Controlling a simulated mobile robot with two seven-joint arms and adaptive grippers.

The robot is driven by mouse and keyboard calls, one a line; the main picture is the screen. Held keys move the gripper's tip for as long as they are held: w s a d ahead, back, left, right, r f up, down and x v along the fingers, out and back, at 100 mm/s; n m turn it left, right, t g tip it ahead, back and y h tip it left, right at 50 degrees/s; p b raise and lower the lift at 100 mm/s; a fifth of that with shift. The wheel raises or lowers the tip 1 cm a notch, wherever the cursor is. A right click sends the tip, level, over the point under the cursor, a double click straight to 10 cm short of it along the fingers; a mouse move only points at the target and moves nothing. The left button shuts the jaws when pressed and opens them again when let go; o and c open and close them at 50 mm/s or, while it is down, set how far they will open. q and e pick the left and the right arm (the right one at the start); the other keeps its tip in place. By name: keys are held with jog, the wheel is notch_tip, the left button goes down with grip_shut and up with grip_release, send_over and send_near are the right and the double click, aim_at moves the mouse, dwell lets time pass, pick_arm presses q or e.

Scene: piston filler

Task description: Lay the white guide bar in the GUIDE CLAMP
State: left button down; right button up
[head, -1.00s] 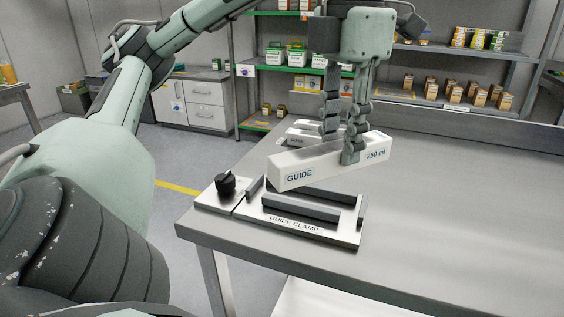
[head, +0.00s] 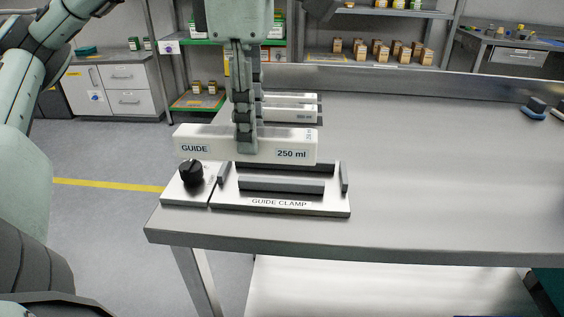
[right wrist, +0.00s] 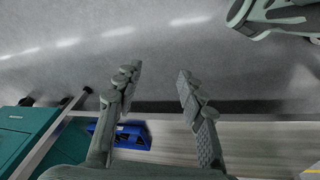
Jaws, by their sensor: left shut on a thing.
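The white guide bar (head: 212,145), marked GUIDE and 250 ml, is level in my left gripper (head: 246,143) in the head view. The gripper is shut on the bar near its middle and holds it from above. The bar is behind and slightly above the guide clamp (head: 279,202), its left end past the clamp's left side. The clamp is a pale plate with dark rails and end stops at the table's front left. The bar hides part of the clamp's back. My right gripper (right wrist: 157,96) is open and empty in the right wrist view.
A black knob (head: 191,173) stands on a plate at the clamp's left. More white bars (head: 290,108) lie on the table behind the held bar. In the right wrist view a blue bin (right wrist: 122,135) shows low down.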

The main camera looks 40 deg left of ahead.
pick_arm(q)
jog(key=w+f, duration=0.1)
jog(key=w, duration=0.1)
jog(key=w+f, duration=0.2)
jog(key=w, duration=0.1)
jog(key=w+f+b, duration=0.1)
jog(key=w+f, duration=0.1)
jog(key=w, duration=0.1)
jog(key=shift+w+a, duration=0.2)
jog(key=shift+a, duration=0.15)
jog(key=shift+w+f, duration=0.15)
jog(key=shift+w, duration=0.1)
jog(key=shift+f, duration=2.05)
pick_arm(e)
jog(key=shift+w+a+r, duration=0.1)
jog(key=shift+w+r, duration=0.1)
jog(key=shift+r, duration=0.4)
jog(key=shift+w+a+r, duration=0.1)
jog(key=shift+w+r, duration=0.15)
jog(key=shift+r, duration=0.4)
jog(key=shift+w+a+r, duration=0.1)
jog(key=shift+w+r, duration=0.1)
jog(key=shift+r, duration=0.4)
pick_arm(q)
jog(key=shift+f, duration=0.15)
